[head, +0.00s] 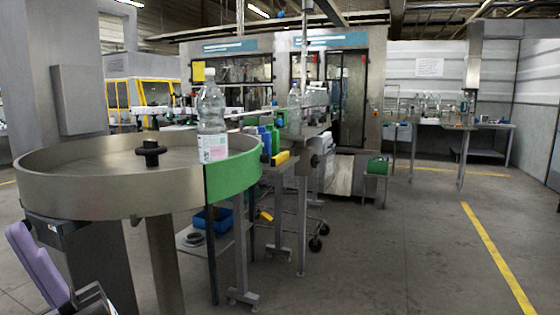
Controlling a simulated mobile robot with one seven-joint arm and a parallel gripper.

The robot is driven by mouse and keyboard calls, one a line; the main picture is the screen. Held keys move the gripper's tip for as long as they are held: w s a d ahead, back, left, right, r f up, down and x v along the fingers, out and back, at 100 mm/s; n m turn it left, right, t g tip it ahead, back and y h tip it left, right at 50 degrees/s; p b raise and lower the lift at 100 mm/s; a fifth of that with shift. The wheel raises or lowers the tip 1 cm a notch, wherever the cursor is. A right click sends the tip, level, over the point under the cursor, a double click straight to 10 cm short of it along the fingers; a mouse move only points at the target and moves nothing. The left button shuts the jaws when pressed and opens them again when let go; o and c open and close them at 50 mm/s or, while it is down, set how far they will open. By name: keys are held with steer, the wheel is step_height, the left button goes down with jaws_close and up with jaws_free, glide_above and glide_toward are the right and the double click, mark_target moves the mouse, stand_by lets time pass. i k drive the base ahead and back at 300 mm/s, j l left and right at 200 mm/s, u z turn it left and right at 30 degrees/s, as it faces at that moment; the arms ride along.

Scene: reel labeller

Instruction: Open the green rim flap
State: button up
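The green rim flap (233,175) is a curved green panel at the right side of the round metal turntable (95,193). It follows the curve of the grey rim and looks in line with it. A dark upright strip (211,245) runs down at its left edge. I cannot make out a handle or latch on it. A clear plastic bottle (212,108) with a pinkish label stands upright just behind the flap and hides a little of the inner side. My gripper does not show in this view.
A black knob (150,152) sits at the turntable's middle. A lavender padded object (38,262) stands at lower left. A blue bin (212,219) lies on a low shelf under the flap. Right of the turntable are metal legs and a wheeled base. The floor (400,255) at right is open.

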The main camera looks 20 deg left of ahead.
mark_target(224, 178)
steer(key=l+u, duration=0.15)
steer(key=l, duration=0.95)
steer(key=l+u, duration=0.1)
steer(key=l, duration=0.4)
steer(key=i+l, duration=0.1)
steer(key=l, duration=0.45)
steer(key=i+l+u, duration=0.2)
steer(key=i+l, duration=0.2)
steer(key=l, duration=0.2)
steer(key=i+l, duration=0.2)
steer(key=l, duration=0.15)
steer(key=i+l+u, duration=0.15)
steer(key=i, duration=0.4)
steer(key=i+l+u, duration=0.15)
steer(key=i, duration=0.45)
steer(key=i+j, duration=0.35)
steer(key=i, duration=0.05)
